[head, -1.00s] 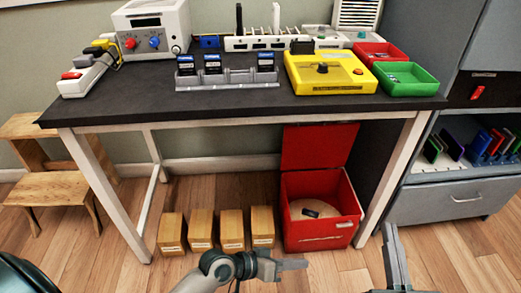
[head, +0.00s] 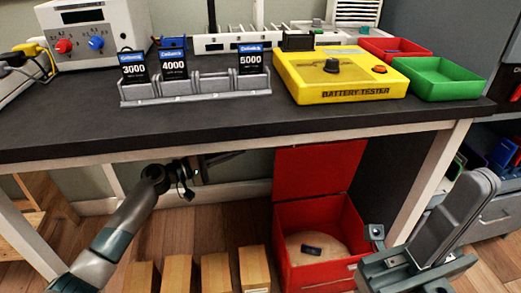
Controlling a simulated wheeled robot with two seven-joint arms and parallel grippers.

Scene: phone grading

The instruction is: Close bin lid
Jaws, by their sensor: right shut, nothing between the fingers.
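The red bin (head: 345,278) stands on the floor under the table's right end. Its red lid (head: 318,172) is open and stands upright at the bin's back edge. A small dark phone-like item (head: 312,249) lies on the bin's tan bottom. My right gripper (head: 385,249) is shut and empty at the bin's right front, partly overlapping its corner in the picture. My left gripper (head: 218,160) is under the table, left of the lid and apart from it. It is dark and small, so its jaws are unclear.
The dark table top (head: 200,118) overhangs the bin. Several wooden blocks (head: 215,272) stand left of the bin. The white table leg (head: 428,185) is close on its right. A yellow battery tester (head: 345,92) and green tray (head: 440,80) sit above.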

